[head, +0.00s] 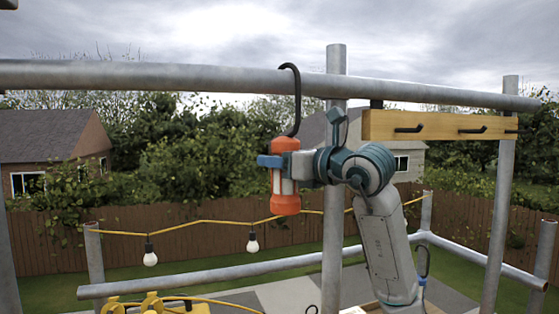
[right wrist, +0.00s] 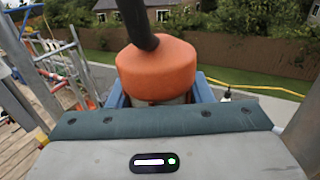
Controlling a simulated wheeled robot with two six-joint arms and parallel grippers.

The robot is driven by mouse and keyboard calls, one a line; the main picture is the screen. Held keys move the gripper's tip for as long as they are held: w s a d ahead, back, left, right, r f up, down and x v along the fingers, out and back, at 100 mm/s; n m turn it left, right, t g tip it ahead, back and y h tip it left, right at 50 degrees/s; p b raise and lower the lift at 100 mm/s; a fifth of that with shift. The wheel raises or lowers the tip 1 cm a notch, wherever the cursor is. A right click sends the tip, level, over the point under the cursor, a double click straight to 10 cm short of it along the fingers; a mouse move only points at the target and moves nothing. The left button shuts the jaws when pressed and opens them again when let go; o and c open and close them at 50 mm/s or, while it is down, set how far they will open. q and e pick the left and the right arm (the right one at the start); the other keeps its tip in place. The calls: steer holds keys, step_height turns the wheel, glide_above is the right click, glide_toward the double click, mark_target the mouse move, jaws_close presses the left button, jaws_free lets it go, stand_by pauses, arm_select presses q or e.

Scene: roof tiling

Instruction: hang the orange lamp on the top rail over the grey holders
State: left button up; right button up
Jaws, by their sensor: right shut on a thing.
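The orange lamp (head: 285,203) hangs upright below the top rail (head: 180,76), with a black hook (head: 297,108) rising from its cap. The hook's shaft crosses in front of the rail and its curved end is at the rail's upper edge. I cannot tell whether the hook bears on the rail. My right gripper (head: 272,161) is shut around the lamp's body just under the cap. In the right wrist view the orange cap (right wrist: 157,70) and the hook's stem stand between my jaws. My left gripper is not in view. I cannot make out the grey holders.
A wooden board (head: 435,125) with black pegs is at the right under the rail. A metal post (head: 335,220) stands close behind my right arm. A yellow cord with bulbs (head: 252,243) hangs lower. The rail left of the hook is clear.

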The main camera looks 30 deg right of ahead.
steer(key=o, duration=1.5)
steer(key=shift+s, duration=0.1)
steer(key=shift+s+d, duration=0.1)
steer(key=shift+s, duration=0.1)
steer(key=b+v, duration=0.5)
steer(key=v, duration=0.5)
steer(key=shift+s, duration=0.2)
